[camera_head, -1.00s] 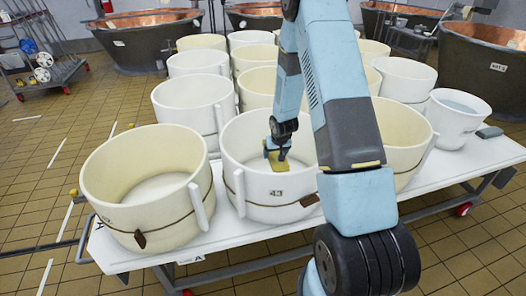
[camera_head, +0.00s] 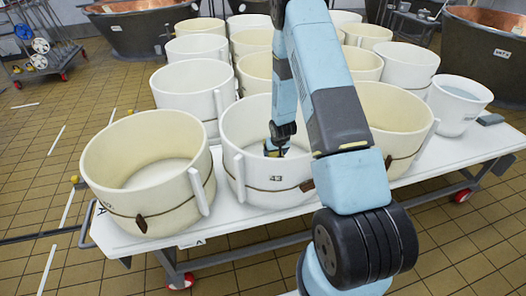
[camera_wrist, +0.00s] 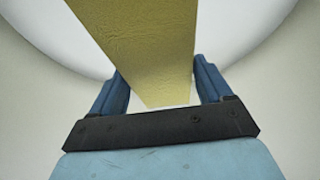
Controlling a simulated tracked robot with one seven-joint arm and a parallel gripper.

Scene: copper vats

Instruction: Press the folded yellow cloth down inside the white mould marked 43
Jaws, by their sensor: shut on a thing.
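The white mould marked 43 (camera_head: 262,184) stands upright in the front row on the table, its number facing me. My gripper (camera_head: 277,150) reaches down inside it, and its tips are largely hidden behind the front wall. In the wrist view my gripper (camera_wrist: 160,88) is shut on the folded yellow cloth (camera_wrist: 150,40), a flat strip between the two blue fingers. The white inner wall of the mould curves around it. I cannot tell whether the cloth touches the mould's floor.
A cream mould (camera_head: 150,205) stands to the left and another (camera_head: 395,110) to the right, partly behind my arm. More moulds stand close behind. A white bucket (camera_head: 455,105) is near the white table's (camera_head: 222,226) right end. Copper vats (camera_head: 140,30) stand behind.

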